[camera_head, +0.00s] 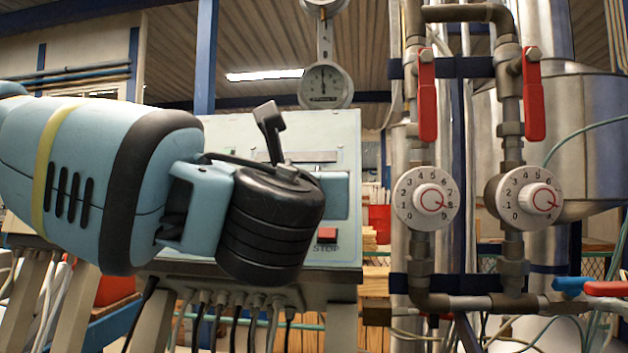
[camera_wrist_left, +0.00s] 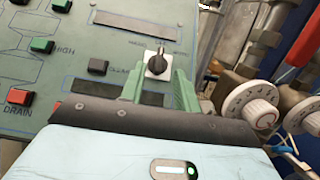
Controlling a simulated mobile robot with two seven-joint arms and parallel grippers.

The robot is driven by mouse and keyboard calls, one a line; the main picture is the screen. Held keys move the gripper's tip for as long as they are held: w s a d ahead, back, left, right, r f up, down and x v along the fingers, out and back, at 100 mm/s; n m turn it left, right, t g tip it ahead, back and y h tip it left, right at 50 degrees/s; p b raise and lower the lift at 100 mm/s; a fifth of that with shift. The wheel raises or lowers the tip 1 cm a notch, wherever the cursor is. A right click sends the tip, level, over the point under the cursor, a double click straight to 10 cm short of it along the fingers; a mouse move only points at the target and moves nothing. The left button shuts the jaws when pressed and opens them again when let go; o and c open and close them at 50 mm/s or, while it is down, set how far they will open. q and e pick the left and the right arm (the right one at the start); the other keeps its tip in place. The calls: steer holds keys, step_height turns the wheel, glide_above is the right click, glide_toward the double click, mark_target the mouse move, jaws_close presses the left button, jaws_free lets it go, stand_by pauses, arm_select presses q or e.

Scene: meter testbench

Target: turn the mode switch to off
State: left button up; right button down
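The mode switch (camera_wrist_left: 158,64) is a black knob on a small white plate on the green control panel (camera_wrist_left: 105,52), in the left wrist view. My left gripper (camera_wrist_left: 158,88) shows two green fingers standing apart, one on each side below the knob. The fingers are open, and nothing is held between them. I cannot tell whether they touch the plate. In the head view my left arm reaches in front of the panel (camera_head: 340,135) and hides the switch and the fingers. My right gripper is in neither view.
A red STOP button (camera_head: 327,235) is on the panel's lower right. Right of the panel, pipes carry two white dials (camera_head: 426,199) (camera_head: 530,199) and red lever handles (camera_head: 427,95) (camera_head: 533,95). A black button (camera_wrist_left: 98,66) lies left of the switch. Cables hang below the panel.

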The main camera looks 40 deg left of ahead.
arm_select(q)
steer(key=v, duration=0.3)
steer(key=shift+s+d+f, duration=0.1)
steer(key=shift+s+d, duration=0.05)
steer(key=shift+s, duration=0.05)
stand_by(0.5)
